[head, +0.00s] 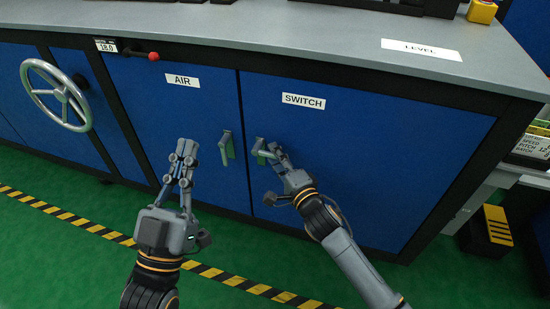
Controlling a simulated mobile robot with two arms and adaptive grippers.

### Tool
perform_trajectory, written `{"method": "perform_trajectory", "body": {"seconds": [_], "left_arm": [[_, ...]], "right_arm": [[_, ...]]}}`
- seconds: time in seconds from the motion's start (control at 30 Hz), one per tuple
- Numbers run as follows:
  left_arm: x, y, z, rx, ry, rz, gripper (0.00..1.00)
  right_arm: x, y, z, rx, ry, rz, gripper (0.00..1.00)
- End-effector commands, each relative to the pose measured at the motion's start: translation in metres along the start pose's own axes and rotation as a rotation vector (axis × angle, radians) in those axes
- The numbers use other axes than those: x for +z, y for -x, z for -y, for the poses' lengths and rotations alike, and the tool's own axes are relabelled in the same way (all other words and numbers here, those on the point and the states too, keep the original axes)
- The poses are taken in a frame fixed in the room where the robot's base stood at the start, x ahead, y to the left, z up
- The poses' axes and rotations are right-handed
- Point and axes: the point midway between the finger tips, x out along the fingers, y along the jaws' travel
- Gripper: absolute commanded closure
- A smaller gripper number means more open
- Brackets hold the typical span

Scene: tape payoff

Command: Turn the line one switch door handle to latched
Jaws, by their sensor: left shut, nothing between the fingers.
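The blue switch door (350,150) carries a white SWITCH label (304,101). Its handle (260,146) is at the door's left edge, partly covered by my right gripper (272,152). My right gripper's fingers are at the handle, and I cannot make out whether they are closed around it. The handle's exact angle is partly hidden. My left gripper (184,153) is shut and empty, pointing up in front of the air door (190,110), left of that door's handle (227,148).
A silver handwheel (58,96) and a red-knobbed lever (153,56) are at the left. The grey worktop (300,32) overhangs the doors. A black and yellow box (494,228) stands on the green floor at the right.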

Motion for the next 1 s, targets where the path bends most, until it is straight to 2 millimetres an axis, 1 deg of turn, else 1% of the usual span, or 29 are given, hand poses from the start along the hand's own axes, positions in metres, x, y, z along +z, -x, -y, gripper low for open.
{"method": "perform_trajectory", "body": {"seconds": [0.03, 0.2, 0.43, 0.47, 0.5, 0.57, 0.6, 0.63, 1.0], "left_arm": [[-0.0030, 0.0005, -0.0005, 0.001, 0.001, -0.022, 1.00], [-0.0107, 0.0005, -0.0013, 0.002, 0.003, -0.061, 1.00], [-0.0115, 0.0004, -0.0013, 0.002, 0.003, -0.064, 1.00], [-0.0114, 0.0004, -0.0013, 0.002, 0.003, -0.064, 1.00], [-0.0114, 0.0004, -0.0013, 0.002, 0.003, -0.064, 1.00], [-0.0113, 0.0005, -0.0013, 0.002, 0.003, -0.063, 1.00], [-0.0113, 0.0005, -0.0013, 0.002, 0.002, -0.063, 1.00], [-0.0112, 0.0005, -0.0013, 0.002, 0.002, -0.063, 1.00], [-0.0110, 0.0010, -0.0012, 0.002, 0.002, -0.065, 1.00]], "right_arm": [[0.0002, -0.0034, -0.0003, -0.001, 0.001, 0.000, 0.62], [0.0003, -0.0078, -0.0001, 0.001, 0.002, 0.000, 0.62], [0.0002, -0.0080, 0.0002, 0.000, 0.001, 0.000, 0.62], [0.0002, -0.0079, 0.0002, 0.000, 0.001, 0.000, 0.64], [0.0002, -0.0079, 0.0002, 0.000, 0.001, 0.000, 0.72], [0.0001, -0.0079, 0.0002, 0.000, 0.001, 0.000, 0.85], [0.0001, -0.0078, 0.0002, 0.000, 0.001, 0.000, 0.93], [0.0001, -0.0078, 0.0001, 0.000, 0.001, 0.000, 0.99], [-0.0017, -0.0068, -0.0008, -0.003, -0.002, 0.000, 1.00]]}}
